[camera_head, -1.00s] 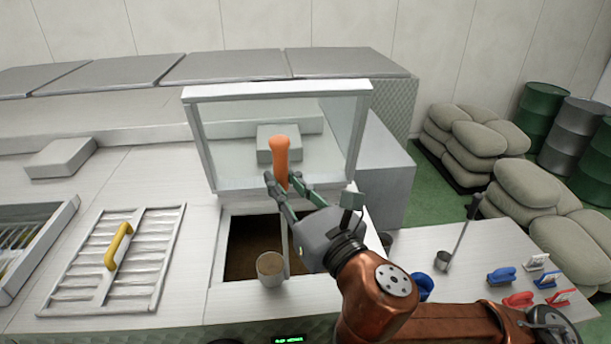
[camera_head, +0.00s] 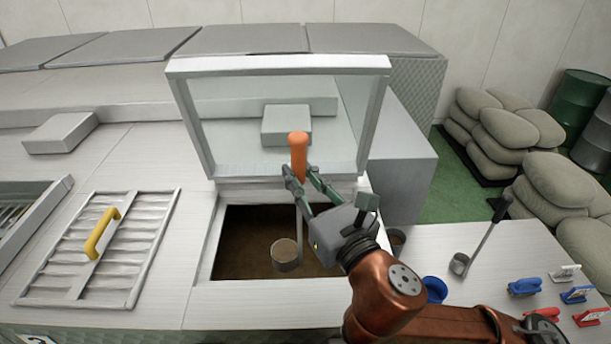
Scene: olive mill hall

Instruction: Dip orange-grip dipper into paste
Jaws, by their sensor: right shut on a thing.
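My right gripper (camera_head: 306,186) is shut on the orange-grip dipper (camera_head: 298,150), just below its orange grip. The dipper hangs upright, and its grey cup (camera_head: 286,254) is over the open hatch in the machine top. The brown paste (camera_head: 245,235) lies inside the hatch opening. The cup shows in front of the paste; I cannot tell whether it touches it. My left gripper is not in view.
A raised clear-fronted lid (camera_head: 225,172) stands behind the hatch. A slatted grate with a yellow handle (camera_head: 103,233) lies to the left. On the right table are a black-handled dipper (camera_head: 478,250), a blue cup (camera_head: 434,290) and several small coloured tools (camera_head: 524,287).

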